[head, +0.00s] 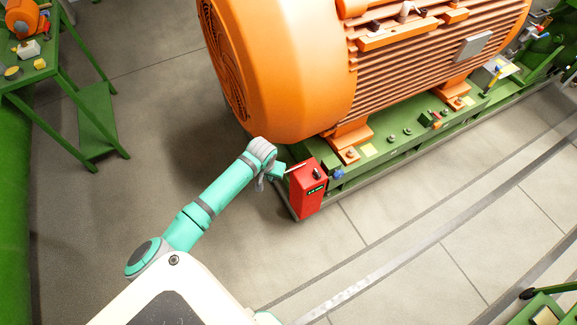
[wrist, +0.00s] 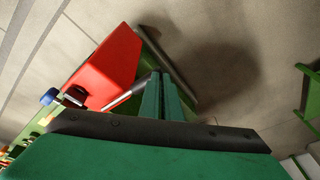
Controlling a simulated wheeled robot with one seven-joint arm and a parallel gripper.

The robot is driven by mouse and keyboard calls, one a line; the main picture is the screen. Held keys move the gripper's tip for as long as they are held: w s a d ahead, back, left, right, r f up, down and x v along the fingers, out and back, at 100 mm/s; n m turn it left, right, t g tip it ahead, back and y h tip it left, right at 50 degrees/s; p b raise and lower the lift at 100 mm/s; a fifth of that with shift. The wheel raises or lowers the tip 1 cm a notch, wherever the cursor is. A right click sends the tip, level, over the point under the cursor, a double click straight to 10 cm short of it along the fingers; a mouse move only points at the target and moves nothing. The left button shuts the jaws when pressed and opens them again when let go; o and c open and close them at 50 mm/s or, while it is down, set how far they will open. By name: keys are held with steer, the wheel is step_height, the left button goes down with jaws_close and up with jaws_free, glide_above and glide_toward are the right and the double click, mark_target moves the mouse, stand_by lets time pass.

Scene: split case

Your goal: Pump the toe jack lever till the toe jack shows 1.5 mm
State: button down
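The toe jack is a red box (head: 309,192) at the near end of the green base frame, under the orange motor. Its small dark display (head: 315,190) has green digits too small to read. The toe jack also shows in the wrist view (wrist: 112,62). Its thin pale lever (head: 296,167) slopes from the jack's top toward my gripper (head: 281,171). In the wrist view the grey lever (wrist: 120,99) runs to my green fingertips (wrist: 161,78). The fingers are close together and look shut on the lever's end, which they partly hide.
The large orange motor (head: 290,70) stands on the green base frame (head: 400,135), right behind the jack. A blue knob (head: 339,174) sits beside the jack. A green table (head: 45,70) with small parts stands at upper left. The floor left of the jack is clear.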

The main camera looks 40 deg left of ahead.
steer(key=shift+s+d+f, duration=0.1)
steer(key=shift+d+f, duration=0.05)
steer(key=shift+f, duration=1.4)
steer(key=shift+r, duration=0.1)
steer(key=shift+r, duration=0.5)
steer(key=shift+w+r, duration=0.2)
steer(key=shift+r, duration=3.65)
steer(key=shift+w, duration=0.1)
step_height(320, 180, up, 7)
steer(key=shift+w, duration=0.15)
